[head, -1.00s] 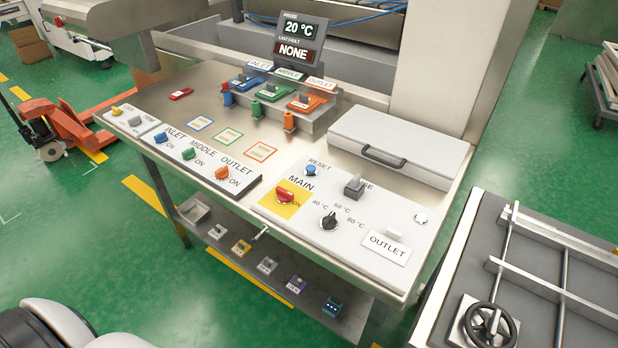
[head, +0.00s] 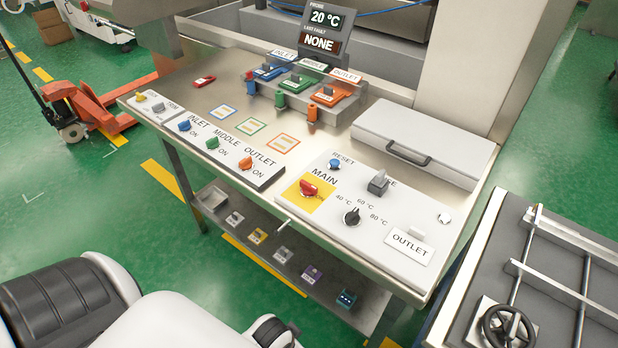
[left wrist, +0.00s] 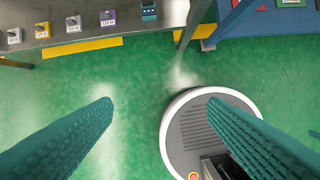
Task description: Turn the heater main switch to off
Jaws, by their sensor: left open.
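The heater main switch (head: 309,189) is a red rotary knob on a yellow plate marked MAIN, on the white control panel (head: 345,247). An ON label sits at its lower right, partly covered by the knob. No gripper touches the switch. In the left wrist view, my left gripper (left wrist: 159,104) shows two teal fingers wide apart with nothing between them. It hangs over the green floor in front of the bench, away from the switch. My left arm shows at the bottom left of the head view, but its fingers do not. My right gripper is in neither view.
Near the switch are a blue RESET button (head: 335,165), a grey selector (head: 378,183) and a black temperature knob (head: 352,217). A lower shelf (left wrist: 130,26) with small items is under the bench. A cart with a handwheel (head: 508,327) stands at right.

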